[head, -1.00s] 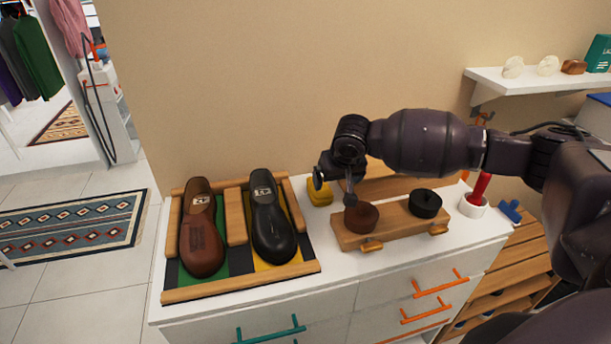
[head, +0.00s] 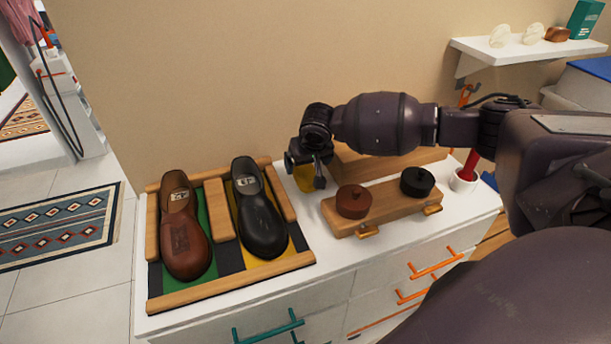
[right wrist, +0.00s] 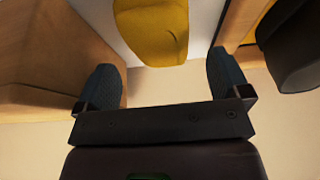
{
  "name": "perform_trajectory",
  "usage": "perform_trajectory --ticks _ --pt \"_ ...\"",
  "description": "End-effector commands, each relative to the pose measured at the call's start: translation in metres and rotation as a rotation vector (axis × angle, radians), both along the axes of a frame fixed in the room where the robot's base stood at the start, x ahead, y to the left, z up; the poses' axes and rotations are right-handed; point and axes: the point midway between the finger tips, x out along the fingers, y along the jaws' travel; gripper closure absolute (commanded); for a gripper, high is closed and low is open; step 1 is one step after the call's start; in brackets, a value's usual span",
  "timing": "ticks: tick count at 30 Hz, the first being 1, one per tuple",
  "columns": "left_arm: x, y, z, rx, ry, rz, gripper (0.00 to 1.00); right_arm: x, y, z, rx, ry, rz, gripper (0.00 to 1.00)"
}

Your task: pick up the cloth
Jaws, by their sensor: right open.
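The yellow cloth (head: 304,181) lies on the white dresser top, between the shoe tray and the wooden stand, near the wall. My right gripper (head: 306,172) is over it, and its fingers hide part of the cloth. In the right wrist view the cloth (right wrist: 150,32) lies ahead of the two spread fingertips, roughly centred between them. The right gripper (right wrist: 162,72) is open, with nothing between its fingers. My left gripper is not in view.
A wooden tray (head: 222,282) with a brown shoe (head: 184,240) and a black shoe (head: 257,215) stands left. A wooden stand (head: 385,212) with a brown tin (head: 353,201) and a black tin (head: 417,181) stands right. A wooden box (head: 380,166) stands behind the stand.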

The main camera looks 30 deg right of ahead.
Motion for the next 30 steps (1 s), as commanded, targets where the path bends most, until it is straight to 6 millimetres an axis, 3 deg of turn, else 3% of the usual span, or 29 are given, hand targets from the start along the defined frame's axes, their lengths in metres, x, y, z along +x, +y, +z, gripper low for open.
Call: perform_trajectory --ticks 9,19,30 --pt "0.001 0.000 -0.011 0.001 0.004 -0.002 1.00 0.016 -0.003 -0.039 -0.001 0.003 0.001 0.05" --pt "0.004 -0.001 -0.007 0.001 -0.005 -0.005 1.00 0.018 -0.004 -0.042 0.000 0.001 0.001 0.05" --pt "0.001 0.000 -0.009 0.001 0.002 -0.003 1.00 0.018 -0.004 -0.042 0.000 0.001 0.001 0.59"
